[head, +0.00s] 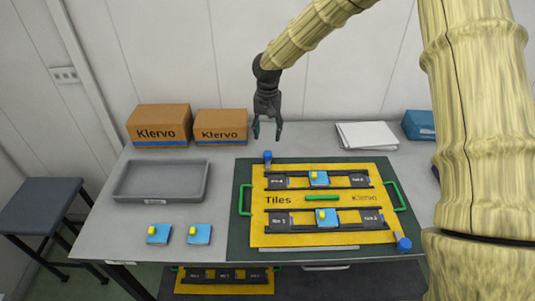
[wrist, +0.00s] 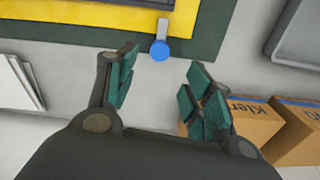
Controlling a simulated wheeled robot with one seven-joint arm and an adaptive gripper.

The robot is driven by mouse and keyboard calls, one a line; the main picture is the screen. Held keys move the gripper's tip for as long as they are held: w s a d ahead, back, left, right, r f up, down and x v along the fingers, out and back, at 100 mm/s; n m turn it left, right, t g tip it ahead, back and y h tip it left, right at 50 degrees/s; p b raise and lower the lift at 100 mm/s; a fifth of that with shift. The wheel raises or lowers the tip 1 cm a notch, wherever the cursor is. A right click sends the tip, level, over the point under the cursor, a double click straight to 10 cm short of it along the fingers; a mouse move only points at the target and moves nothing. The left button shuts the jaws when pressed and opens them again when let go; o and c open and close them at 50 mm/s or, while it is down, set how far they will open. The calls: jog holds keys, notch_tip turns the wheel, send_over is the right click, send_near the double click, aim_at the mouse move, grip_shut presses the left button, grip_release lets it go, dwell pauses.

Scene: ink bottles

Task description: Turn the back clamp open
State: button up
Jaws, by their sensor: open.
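The back clamp (head: 267,157) is a small blue clamp at the back left corner of the yellow Tiles board (head: 258,225). In the wrist view its round blue head (wrist: 160,50) lies beyond and roughly between my fingertips, with a grey arm pointing toward the yellow board (wrist: 100,16). A second blue clamp (head: 403,243) sits at the board's front right corner. My gripper (head: 267,131) is open and empty, above the table behind the back clamp and apart from it. Its dark green finger pads (wrist: 160,80) show in the wrist view.
The board lies on a dark green mat (head: 238,240) and carries tiles in black rails and a green bar (head: 322,198). A grey tray (head: 160,180) and two loose blue tiles stand left. Klervo boxes (head: 220,126) stand back left, white sheets (head: 366,136) back right.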

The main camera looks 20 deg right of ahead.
aim_at(268, 153)
notch_tip(268, 153, down, 10)
jog(key=p, duration=0.2)
jog(key=shift+r+p, duration=0.15)
jog(key=shift+p, duration=0.15)
jog(key=c, duration=1)
